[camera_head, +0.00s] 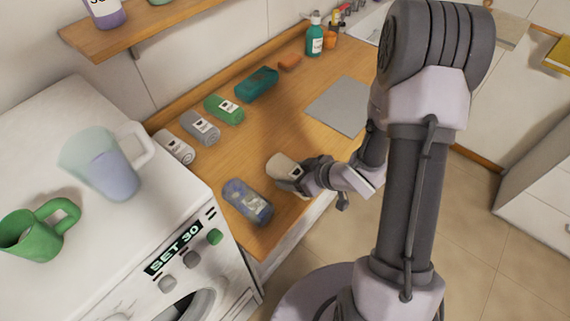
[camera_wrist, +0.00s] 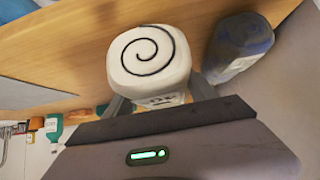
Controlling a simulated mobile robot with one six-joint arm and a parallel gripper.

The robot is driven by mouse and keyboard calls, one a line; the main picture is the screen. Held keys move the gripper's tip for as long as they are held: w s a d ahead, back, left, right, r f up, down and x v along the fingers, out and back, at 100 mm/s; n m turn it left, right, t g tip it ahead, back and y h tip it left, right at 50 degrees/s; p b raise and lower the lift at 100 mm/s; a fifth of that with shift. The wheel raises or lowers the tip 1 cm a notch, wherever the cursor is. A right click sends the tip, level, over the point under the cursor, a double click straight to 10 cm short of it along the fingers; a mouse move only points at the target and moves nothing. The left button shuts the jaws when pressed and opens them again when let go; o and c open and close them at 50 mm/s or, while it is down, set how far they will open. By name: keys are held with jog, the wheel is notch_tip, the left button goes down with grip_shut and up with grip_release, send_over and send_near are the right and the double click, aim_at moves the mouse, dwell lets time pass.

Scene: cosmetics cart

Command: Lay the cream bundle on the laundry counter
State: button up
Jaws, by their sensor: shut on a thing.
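The cream bundle (camera_head: 283,165) is at the front edge area of the wooden laundry counter (camera_head: 262,135), right of a blue-grey bundle (camera_head: 247,201). My gripper (camera_head: 294,182) is shut on it. In the wrist view the cream bundle (camera_wrist: 148,52) shows its round end with a dark spiral, between the fingers of my gripper (camera_wrist: 160,98). The blue-grey bundle (camera_wrist: 238,45) is just right of it there, apart from it. The wooden counter (camera_wrist: 70,45) lies behind it. I cannot tell whether the cream bundle touches the counter.
White (camera_head: 174,147), grey (camera_head: 200,128), green (camera_head: 223,109) and teal (camera_head: 257,84) bundles line the counter's back. A grey mat (camera_head: 342,105) lies to the right. A washer (camera_head: 90,110) with a jug (camera_head: 105,165) and green mug (camera_head: 35,235) stands left. Mid-counter is clear.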

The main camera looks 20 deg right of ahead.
aim_at(284, 158)
jog(key=w, duration=0.6)
jog(key=shift+w+a+f, duration=0.2)
jog(key=shift+w+a, duration=0.1)
jog(key=shift+a, duration=0.1)
notch_tip(284, 158, down, 4)
jog(key=shift+r+b, duration=0.15)
jog(key=shift+b, duration=0.75)
jog(key=shift+r, duration=0.15)
jog(key=o, duration=1.6)
jog(key=shift+c, duration=0.2)
